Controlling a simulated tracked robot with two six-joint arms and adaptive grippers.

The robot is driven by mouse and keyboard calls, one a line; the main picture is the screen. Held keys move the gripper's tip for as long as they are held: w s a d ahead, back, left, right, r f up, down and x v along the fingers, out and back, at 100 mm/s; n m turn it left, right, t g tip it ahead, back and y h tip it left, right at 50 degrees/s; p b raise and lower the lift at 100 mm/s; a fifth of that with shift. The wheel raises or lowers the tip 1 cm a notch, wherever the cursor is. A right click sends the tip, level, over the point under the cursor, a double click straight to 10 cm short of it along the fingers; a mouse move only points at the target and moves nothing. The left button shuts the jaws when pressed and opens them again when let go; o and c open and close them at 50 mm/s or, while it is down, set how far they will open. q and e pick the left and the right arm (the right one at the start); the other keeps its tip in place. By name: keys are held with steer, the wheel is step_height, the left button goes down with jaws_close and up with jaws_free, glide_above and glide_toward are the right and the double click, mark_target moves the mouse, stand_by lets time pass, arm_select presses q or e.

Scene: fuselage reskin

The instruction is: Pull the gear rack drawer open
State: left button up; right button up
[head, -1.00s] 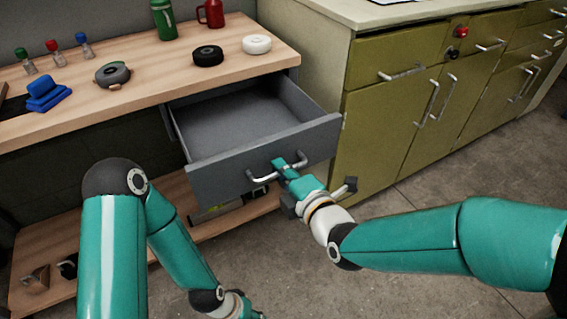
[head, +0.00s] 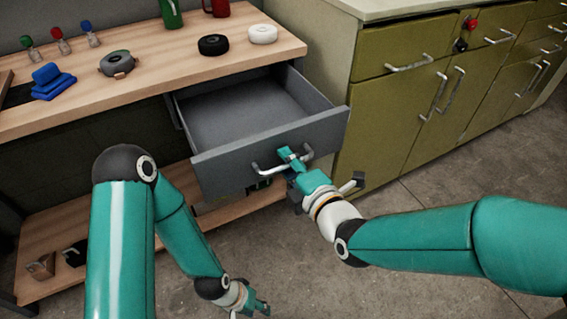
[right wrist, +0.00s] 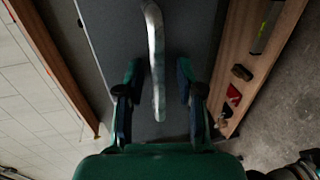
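The grey drawer (head: 225,171) is pulled well out from under the wooden bench, and its inside looks empty. A silver bar handle (head: 268,170) is on its front. My right gripper (head: 292,157) is at the right part of this handle. In the right wrist view, the handle (right wrist: 155,50) runs between the two spread fingers of the right gripper (right wrist: 157,85), with a gap visible on each side. My left gripper (head: 257,308) hangs low over the floor, apart from the drawer, too small to judge its fingers.
The bench top (head: 150,85) carries a black roll (head: 213,45), a white roll (head: 263,34), a grey roll (head: 117,64), blue blocks (head: 53,82) and small bottles. Olive cabinets (head: 390,120) stand close on the drawer's right. A lower shelf (head: 50,240) is below. The floor in front is clear.

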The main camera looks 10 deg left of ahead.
steer(key=v, duration=0.7)
steer(key=shift+s, duration=0.1)
